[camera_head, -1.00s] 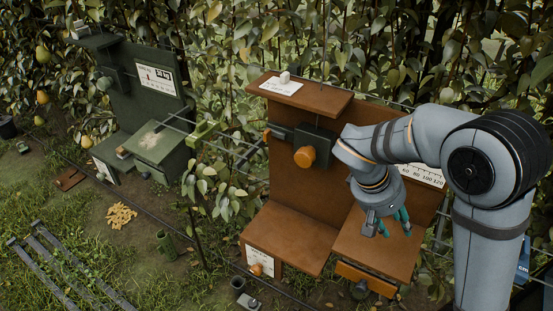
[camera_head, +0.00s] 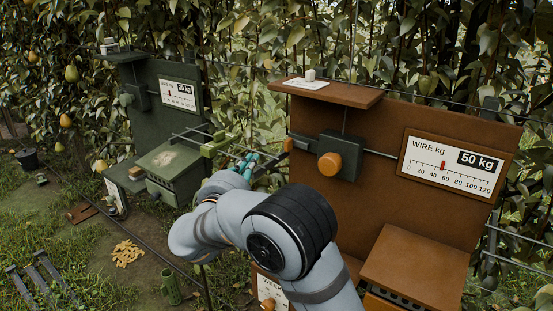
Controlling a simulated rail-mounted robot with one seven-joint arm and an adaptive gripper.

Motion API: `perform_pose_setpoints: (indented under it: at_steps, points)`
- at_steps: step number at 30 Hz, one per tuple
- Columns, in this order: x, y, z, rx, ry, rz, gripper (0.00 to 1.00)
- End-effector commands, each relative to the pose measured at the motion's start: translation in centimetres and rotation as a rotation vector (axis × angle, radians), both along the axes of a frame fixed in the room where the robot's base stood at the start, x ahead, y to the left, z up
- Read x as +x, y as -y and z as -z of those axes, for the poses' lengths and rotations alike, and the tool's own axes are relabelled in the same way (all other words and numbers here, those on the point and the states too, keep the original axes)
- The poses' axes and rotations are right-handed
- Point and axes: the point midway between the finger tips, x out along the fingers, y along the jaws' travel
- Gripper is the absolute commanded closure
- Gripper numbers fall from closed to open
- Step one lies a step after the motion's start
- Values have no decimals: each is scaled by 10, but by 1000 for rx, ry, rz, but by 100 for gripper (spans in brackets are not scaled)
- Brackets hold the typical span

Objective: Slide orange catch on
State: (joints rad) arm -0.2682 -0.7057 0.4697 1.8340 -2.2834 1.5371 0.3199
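A small orange piece (camera_head: 287,145), which looks like the orange catch, sits at the left end of a dark block (camera_head: 305,144) beside the brown board (camera_head: 375,170). A larger round orange knob (camera_head: 330,165) is on the dark green box (camera_head: 345,152) to its right. My gripper (camera_head: 245,164), with teal fingers, is left of the orange piece, by the wires between the two stations and apart from that piece. It is too small and partly covered by my arm to tell how far its fingers are apart.
A bright green clamp-like piece (camera_head: 214,146) is on the wires just left of my gripper. The green station (camera_head: 165,105) stands further left. The brown board's dial (camera_head: 452,165) reads near 50 kg. Foliage is close behind the wires.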

Motion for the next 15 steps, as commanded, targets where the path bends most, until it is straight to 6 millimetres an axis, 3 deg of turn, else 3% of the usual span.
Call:
perform_pose_setpoints:
  at_steps: [10, 15]
  points:
    - [2, 1, -2, -1, 0, 2, 100]
    - [18, 6, -3, -3, -2, 6, 100]
